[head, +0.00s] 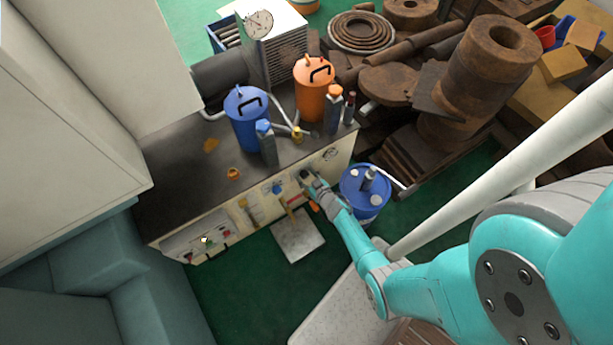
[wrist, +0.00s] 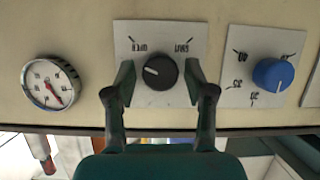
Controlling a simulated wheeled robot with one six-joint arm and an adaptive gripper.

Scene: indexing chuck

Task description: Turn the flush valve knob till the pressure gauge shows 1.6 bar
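The black knob (wrist: 160,72), likely the flush valve knob, sits on a white plate with upside-down labels in the wrist view. Its pale pointer mark is towards the upper left. My gripper (wrist: 159,82) is open around it, one finger on each side, with a visible gap at both sides. A round pressure gauge (wrist: 50,83) is left of the plate; its red needle points to the lower right, and its numbers are too small to read surely. The head view shows my gripper (head: 309,181) at the cabinet front, hiding the knob, and the small gauge (head: 330,154) to its right.
A blue knob (wrist: 273,74) on a numbered plate is right of the black one in the wrist view. A blue drum (head: 363,194) stands close beside my arm. Blue (head: 246,120) and orange (head: 313,90) canisters stand on the cabinet top (head: 180,160). A larger dial (head: 259,24) is behind.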

